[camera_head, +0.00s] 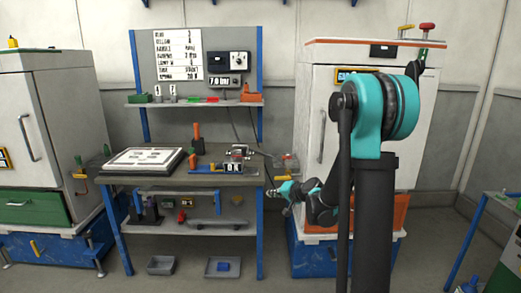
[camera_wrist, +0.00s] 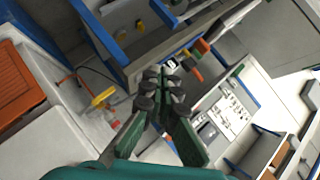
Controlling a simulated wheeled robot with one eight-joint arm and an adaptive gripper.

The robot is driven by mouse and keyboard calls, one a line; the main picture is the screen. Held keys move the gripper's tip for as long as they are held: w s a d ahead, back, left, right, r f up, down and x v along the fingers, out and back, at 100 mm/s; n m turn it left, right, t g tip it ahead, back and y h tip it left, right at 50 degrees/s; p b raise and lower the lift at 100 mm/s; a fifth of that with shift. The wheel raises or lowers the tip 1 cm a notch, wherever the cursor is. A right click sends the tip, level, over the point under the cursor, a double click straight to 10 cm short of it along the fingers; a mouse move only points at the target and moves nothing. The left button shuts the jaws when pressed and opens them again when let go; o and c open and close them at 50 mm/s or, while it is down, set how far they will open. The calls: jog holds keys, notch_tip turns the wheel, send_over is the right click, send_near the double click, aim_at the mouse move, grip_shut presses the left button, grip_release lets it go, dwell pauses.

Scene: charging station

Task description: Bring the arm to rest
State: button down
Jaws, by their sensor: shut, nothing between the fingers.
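My arm, teal and black, rises at the right of the head view, with its upper joint (camera_head: 388,110) in front of the white cabinet. Its lower part reaches left toward the workbench. My gripper (camera_head: 272,191) is at the bench's front right corner in the head view, small and hard to make out there. In the wrist view my gripper (camera_wrist: 165,88) shows its green and dark fingers brought together, with nothing held between them. Whether the fingertips touch the bench edge cannot be told.
The workbench (camera_head: 215,180) carries a framed white panel (camera_head: 145,160) and a small device (camera_head: 237,156). A white cabinet (camera_head: 313,110) with an orange drawer stands behind my arm. Another cabinet (camera_head: 85,130) stands at left. A small table (camera_head: 505,200) is at far right. Grey floor lies in front.

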jog(key=s+d+f+n+g+h, duration=0.1)
jog(key=s+d, duration=0.3)
jog(key=s, duration=0.7)
jog(key=s+d+f+n+g+h, duration=0.1)
jog(key=s+d+f+g+h, duration=0.2)
jog(key=s, duration=0.8)
jog(key=s+d+f+n+g+h, duration=0.1)
jog(key=s+d+f+h, duration=0.2)
jog(key=s+d, duration=0.4)
jog(key=s+f, duration=0.1)
jog(key=s, duration=0.4)
jog(key=shift+f+n+g+h, duration=0.15)
jog(key=shift+n+g+h, duration=0.25)
